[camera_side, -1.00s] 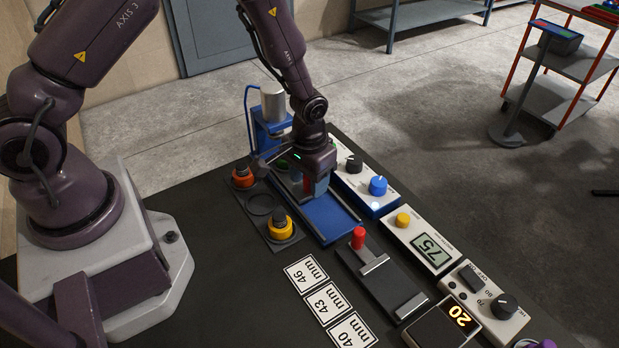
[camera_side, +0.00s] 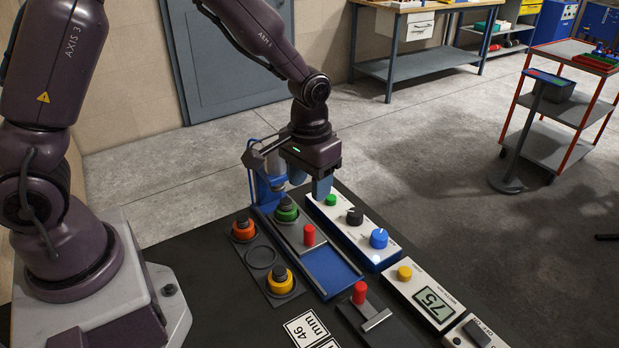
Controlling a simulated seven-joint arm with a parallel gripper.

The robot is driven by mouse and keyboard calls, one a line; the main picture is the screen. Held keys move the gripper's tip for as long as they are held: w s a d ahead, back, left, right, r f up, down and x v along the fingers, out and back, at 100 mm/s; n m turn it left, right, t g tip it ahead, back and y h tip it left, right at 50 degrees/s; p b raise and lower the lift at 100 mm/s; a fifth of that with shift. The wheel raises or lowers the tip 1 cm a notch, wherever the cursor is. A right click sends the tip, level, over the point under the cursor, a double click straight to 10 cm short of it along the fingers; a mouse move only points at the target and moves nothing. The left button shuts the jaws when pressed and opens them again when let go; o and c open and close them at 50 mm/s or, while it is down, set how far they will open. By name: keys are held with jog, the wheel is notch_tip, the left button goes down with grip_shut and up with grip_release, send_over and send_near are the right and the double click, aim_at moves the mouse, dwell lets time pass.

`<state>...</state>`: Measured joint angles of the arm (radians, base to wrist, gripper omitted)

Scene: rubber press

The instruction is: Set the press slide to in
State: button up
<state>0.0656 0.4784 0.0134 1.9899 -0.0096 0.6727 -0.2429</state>
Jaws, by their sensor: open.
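The press slide is a dark plate (camera_side: 294,237) with an upright red knob (camera_side: 309,235) and a green-topped round piece (camera_side: 287,210). It lies at the far part of the blue track (camera_side: 330,272), towards the blue press (camera_side: 265,187); the near end of the track is bare. My gripper (camera_side: 322,187) is open and empty, above and behind the red knob and apart from it. My gripper and wrist hide part of the press, so I cannot tell exactly how the green piece lines up under it.
Orange (camera_side: 243,229) and yellow (camera_side: 280,281) round pieces sit left of the track. A control box (camera_side: 350,232) with green, black and blue knobs stands right of it. A second red handle (camera_side: 359,293) and a display box (camera_side: 428,300) are nearer the front.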

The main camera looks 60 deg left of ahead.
aim_at(309, 227)
jog(key=shift+r, duration=0.25)
notch_tip(309, 227, down, 13)
jog(key=n, duration=0.9)
jog(key=shift+r, duration=0.2)
